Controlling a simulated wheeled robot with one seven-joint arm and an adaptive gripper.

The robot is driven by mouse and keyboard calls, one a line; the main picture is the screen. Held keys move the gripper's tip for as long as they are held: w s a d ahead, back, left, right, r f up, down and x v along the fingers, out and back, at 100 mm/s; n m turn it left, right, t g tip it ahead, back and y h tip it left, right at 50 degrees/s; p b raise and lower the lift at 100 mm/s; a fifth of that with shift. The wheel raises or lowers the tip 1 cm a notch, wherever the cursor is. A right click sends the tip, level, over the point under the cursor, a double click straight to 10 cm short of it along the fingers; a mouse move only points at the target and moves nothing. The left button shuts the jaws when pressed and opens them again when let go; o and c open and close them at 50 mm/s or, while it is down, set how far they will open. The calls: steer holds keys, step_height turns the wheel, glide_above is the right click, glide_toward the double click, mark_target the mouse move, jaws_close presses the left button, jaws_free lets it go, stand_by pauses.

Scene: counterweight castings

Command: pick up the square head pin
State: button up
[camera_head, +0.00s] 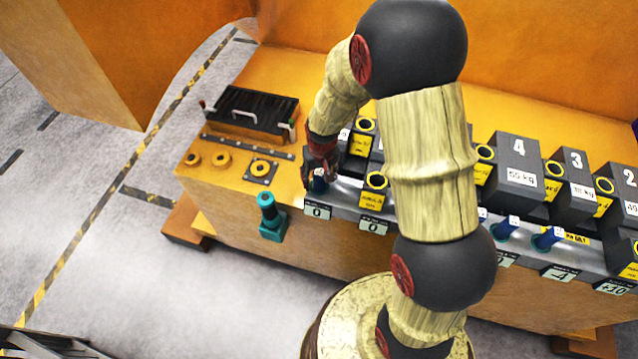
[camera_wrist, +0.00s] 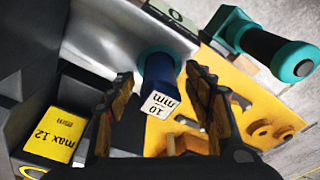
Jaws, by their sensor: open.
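A blue pin (camera_wrist: 158,72) with a square white head marked "10 mm" stands in a round collar on the grey ledge in the wrist view. In the head view this pin (camera_head: 319,185) shows only partly, under my gripper (camera_head: 322,172), at the left end of the ledge above a "0" plate. My gripper (camera_wrist: 163,95) is open. Its two fingers are on either side of the pin's head in the wrist view, with gaps visible; I cannot see contact.
Numbered dark weights (camera_head: 518,160) with yellow labels line the bench to the right. More blue pins (camera_head: 548,238) stand along the ledge. A teal handle (camera_head: 270,215) is on the bench front, left of my gripper. A black lidded box (camera_head: 250,112) sits at the back left.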

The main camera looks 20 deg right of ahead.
steer(key=shift+f, duration=0.2)
steer(key=shift+c, duration=0.8)
steer(key=c, duration=1.1)
jaws_close()
